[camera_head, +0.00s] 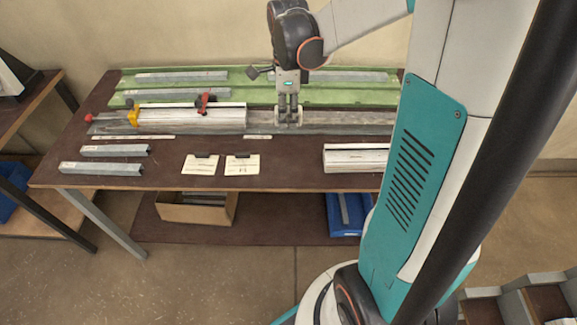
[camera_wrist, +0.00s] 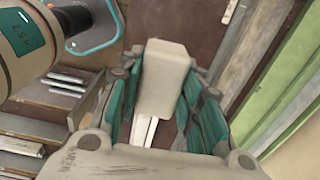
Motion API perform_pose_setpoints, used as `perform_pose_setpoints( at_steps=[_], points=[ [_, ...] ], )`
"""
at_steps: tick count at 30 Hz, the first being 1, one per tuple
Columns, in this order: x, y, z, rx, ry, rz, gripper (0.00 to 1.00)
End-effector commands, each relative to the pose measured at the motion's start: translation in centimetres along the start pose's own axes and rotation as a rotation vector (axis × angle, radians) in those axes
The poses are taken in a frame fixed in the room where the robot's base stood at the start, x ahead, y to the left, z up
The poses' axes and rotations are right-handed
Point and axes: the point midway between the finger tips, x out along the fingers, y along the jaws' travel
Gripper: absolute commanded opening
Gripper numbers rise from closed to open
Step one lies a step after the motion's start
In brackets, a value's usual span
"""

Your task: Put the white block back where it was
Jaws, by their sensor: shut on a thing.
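My gripper (camera_head: 288,112) points down over the grey rail (camera_head: 345,118) on the bench, right of the red and yellow clamps. In the wrist view, the teal fingers of my gripper (camera_wrist: 166,70) are shut on a pale, off-white block (camera_wrist: 165,72), one on each side. A long white profile (camera_head: 190,117) lies left of my gripper, by a yellow clamp (camera_head: 133,116) and a red clamp (camera_head: 205,103).
A green strip (camera_head: 255,87) with grey profiles runs along the back. Two cards (camera_head: 242,164) lie at the front of the brown tabletop (camera_head: 285,172), with short grey profiles (camera_head: 103,167) left and a white piece (camera_head: 355,158) right. A cardboard box (camera_head: 196,212) stands below.

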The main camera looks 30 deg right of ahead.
Motion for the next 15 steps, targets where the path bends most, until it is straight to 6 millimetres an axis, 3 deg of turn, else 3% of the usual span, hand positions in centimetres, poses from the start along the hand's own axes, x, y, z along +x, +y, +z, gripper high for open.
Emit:
perform_pose_setpoints(
  at_steps=[5, 15],
  points=[
    [2.6, 0.0, -0.1, 0.024, 0.000, 0.000, 0.06],
    [11.1, -0.1, -0.1, 0.021, 0.000, 0.000, 0.06]
  ],
)
